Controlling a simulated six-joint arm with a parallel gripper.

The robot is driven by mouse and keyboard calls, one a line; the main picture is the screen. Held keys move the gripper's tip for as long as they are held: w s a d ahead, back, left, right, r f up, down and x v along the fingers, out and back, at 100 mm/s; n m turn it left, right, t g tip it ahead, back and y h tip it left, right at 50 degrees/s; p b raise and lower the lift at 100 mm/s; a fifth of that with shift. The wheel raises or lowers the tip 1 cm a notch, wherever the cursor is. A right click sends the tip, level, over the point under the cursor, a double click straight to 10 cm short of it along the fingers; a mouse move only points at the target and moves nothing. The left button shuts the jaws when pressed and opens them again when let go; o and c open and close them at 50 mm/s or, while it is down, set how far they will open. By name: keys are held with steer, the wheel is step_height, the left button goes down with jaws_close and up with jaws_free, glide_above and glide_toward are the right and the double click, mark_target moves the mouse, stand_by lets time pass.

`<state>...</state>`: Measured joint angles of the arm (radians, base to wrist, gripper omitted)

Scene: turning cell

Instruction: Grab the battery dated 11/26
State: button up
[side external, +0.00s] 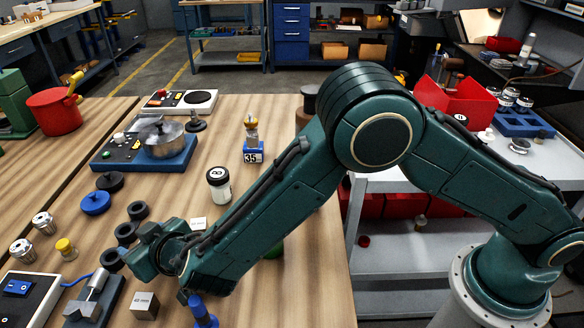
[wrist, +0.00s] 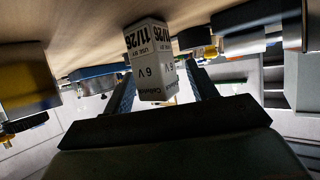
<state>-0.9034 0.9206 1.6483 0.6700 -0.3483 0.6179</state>
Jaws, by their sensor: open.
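The battery dated 11/26 (wrist: 150,62) is a small pale box in the wrist view, printed "11/26" and "6 V". It stands in front of my gripper (wrist: 159,74), between the lines of the two fingers. The gripper is open, with a finger on each side; I cannot tell how deep the battery sits between them. In the side view my arm hides the fingers. A small white box (side external: 198,224) shows there beside my forearm; I cannot tell if it is the same battery.
Near the wrist in the side view lie several black rings (side external: 138,210), a pale labelled cube (side external: 145,306) and a blue-handled piece (side external: 202,312). A black-capped white jar (side external: 219,184) stands beyond the arm. The wooden table (side external: 262,105) has clear room toward the back.

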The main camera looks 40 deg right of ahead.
jaws_close()
steer(key=shift+r, duration=0.1)
step_height(320, 180, up, 20)
stand_by(0.9)
stand_by(0.5)
